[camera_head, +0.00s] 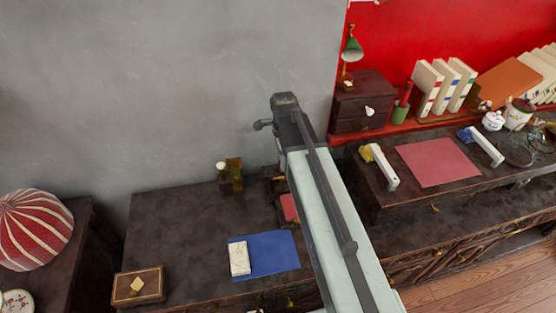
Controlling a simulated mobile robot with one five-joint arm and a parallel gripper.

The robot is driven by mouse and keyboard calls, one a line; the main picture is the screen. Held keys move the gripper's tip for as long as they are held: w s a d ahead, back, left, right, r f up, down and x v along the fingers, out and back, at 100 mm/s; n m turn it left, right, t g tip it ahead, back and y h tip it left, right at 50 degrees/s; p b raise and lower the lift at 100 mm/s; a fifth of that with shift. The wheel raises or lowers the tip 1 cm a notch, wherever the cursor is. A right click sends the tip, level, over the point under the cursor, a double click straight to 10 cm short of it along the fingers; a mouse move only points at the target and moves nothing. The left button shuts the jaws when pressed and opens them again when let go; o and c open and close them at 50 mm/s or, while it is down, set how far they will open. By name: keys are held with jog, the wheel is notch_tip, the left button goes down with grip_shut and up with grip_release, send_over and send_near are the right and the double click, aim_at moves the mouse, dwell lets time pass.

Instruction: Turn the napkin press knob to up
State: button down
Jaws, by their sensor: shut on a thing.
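A dark object with a red piece (289,207) stands at the back right of the dark table, mostly covered by my arm. It may be the napkin press, but its knob does not show, so I cannot tell which way the knob points. My pale green arm link crosses from the bottom right up to a dark joint in front of the grey wall. My gripper is hidden behind this arm, so its jaws and what they touch do not show.
A red cloth (438,162) lies on the right desk between white handles. The table's left middle is clear.

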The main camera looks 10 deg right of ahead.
jog(key=shift+d, duration=0.25)
jog(key=c, duration=0.9)
grip_release()
notch_tip(320, 180, up, 8)
jog(key=p, duration=0.8)
jog(key=shift+f, duration=0.15)
jog(key=shift+a, duration=0.1)
